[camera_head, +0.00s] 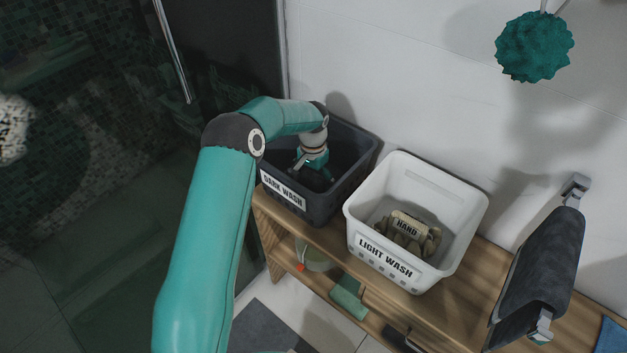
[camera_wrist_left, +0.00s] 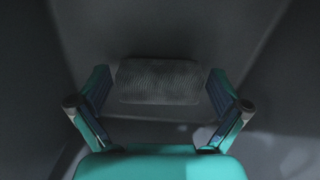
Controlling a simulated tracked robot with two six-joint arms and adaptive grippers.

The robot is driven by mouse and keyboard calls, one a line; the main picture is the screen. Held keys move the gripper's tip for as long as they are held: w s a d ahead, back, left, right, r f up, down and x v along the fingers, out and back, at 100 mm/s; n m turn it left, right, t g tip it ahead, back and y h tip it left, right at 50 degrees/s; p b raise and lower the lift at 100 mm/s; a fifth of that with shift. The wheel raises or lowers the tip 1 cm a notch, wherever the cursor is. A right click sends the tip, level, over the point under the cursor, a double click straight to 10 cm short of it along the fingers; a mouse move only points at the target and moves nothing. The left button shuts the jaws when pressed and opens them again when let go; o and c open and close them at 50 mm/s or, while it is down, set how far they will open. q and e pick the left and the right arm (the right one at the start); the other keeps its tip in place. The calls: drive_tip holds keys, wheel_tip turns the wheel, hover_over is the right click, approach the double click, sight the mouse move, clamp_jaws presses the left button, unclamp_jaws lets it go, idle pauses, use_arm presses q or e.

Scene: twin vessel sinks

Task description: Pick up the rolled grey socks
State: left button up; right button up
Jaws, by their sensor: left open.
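My left gripper (camera_head: 312,168) reaches down into the dark bin (camera_head: 330,132) labelled DARK WASH. In the left wrist view the gripper (camera_wrist_left: 159,92) is open, with one finger on each side of a ribbed grey roll, which looks like the rolled grey socks (camera_wrist_left: 160,80). The roll lies in the dark bin, apart from at least the tips as far as I can tell; the exact gap in depth is unclear. In the head view the roll cannot be made out behind the gripper and the bin wall. My right gripper is in neither view.
A white bin (camera_head: 365,213) labelled LIGHT WASH stands to the right, holding a tan bundle (camera_head: 408,230) marked HAND. Both bins stand on a wooden bench (camera_head: 325,240). A dark towel (camera_head: 538,262) hangs at the right. The dark bin's walls surround the gripper closely.

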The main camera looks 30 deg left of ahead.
use_arm(q)
drive_tip(key=c, duration=0.9)
drive_tip(key=shift+o, duration=0.2)
drive_tip(key=shift+r, duration=0.15)
